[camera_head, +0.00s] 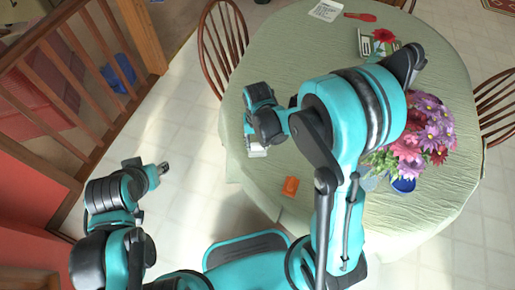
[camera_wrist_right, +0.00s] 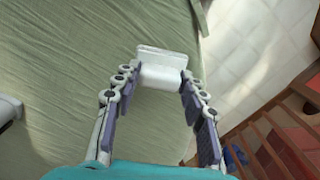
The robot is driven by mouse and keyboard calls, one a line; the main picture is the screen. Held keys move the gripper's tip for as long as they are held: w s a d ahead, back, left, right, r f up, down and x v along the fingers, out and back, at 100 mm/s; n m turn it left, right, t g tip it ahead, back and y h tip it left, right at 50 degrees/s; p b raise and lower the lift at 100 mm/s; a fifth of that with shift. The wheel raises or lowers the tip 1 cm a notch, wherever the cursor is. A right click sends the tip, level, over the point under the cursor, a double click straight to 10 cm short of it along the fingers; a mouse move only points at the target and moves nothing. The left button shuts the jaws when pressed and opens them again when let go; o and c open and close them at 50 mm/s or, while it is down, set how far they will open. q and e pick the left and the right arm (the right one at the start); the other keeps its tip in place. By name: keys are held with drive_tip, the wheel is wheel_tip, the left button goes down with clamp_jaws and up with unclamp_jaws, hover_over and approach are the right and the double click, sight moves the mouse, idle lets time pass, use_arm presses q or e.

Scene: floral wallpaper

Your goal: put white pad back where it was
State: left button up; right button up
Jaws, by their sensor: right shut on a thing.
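The white pad (camera_wrist_right: 163,65) is between the fingertips of my right gripper (camera_wrist_right: 155,80), which is shut on it. In the head view a pale part of the pad (camera_head: 257,152) shows just below my right gripper (camera_head: 254,143), near the left side of the round table (camera_head: 262,75). I cannot tell whether the pad touches the cloth. My left gripper (camera_head: 163,168) is off to the left over the floor, away from the table. Nothing shows in it, but its fingers are too small to tell if they are open.
An orange item (camera_head: 290,186) lies near the table's front edge. A flower bouquet (camera_head: 425,130) and a blue cup (camera_head: 403,185) stand at the right. A book (camera_head: 378,43), white paper (camera_head: 326,10) and red item (camera_head: 360,16) lie at the back. A wooden chair (camera_head: 222,45) stands at the left.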

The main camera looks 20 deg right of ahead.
sight(257, 144)
wheel_tip(257, 144, down, 3)
drive_tip(key=shift+b, duration=0.5)
drive_tip(key=shift+c, duration=0.4)
drive_tip(key=shift+r, duration=0.1)
drive_tip(key=o, duration=1.1)
